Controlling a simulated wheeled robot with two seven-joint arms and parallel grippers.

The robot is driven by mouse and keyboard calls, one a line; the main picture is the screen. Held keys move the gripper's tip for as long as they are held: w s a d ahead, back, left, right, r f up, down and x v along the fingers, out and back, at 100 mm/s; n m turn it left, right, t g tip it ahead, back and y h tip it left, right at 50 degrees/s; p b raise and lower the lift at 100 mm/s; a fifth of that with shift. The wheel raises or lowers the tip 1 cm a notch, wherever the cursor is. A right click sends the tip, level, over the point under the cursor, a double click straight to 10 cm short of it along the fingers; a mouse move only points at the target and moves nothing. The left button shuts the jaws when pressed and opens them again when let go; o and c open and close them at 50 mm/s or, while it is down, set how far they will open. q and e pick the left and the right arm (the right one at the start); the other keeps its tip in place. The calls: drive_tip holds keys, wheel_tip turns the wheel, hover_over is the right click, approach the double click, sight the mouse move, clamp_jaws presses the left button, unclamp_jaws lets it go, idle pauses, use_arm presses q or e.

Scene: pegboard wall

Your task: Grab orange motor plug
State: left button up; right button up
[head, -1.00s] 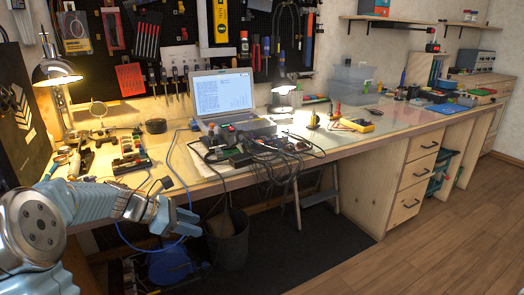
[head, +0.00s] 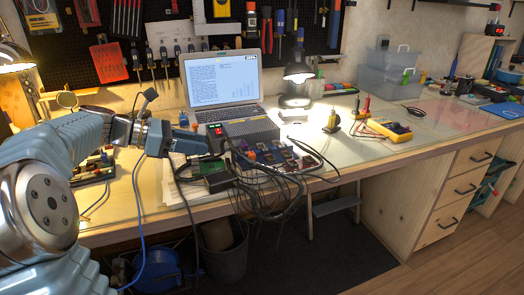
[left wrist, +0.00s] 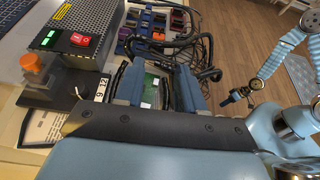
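My left gripper (head: 196,140) is above the table's front area, just left of the power supply box. In the left wrist view its two dark fingers (left wrist: 158,88) are apart with nothing held, and a green circuit board (left wrist: 153,92) shows between and beyond them. Several coloured plugs with black cables lie past the fingers; a small orange one (left wrist: 158,36) is among them, but I cannot tell surely that it is the motor plug. My right gripper (left wrist: 238,97) is small at the right of the wrist view, its fingers unclear.
A grey power supply box (left wrist: 84,28) with a red switch stands close to the gripper. An orange knob-like part (left wrist: 32,63) is beside it. Loose black cables (head: 268,190) hang over the table edge. A laptop (head: 222,80), lamp (head: 298,75) and yellow multimeter (head: 390,130) stand behind and right.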

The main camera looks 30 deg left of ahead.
sight(252, 153)
use_arm(q)
drive_tip(key=x, duration=1.3)
drive_tip(key=shift+w, duration=0.1)
clamp_jaws()
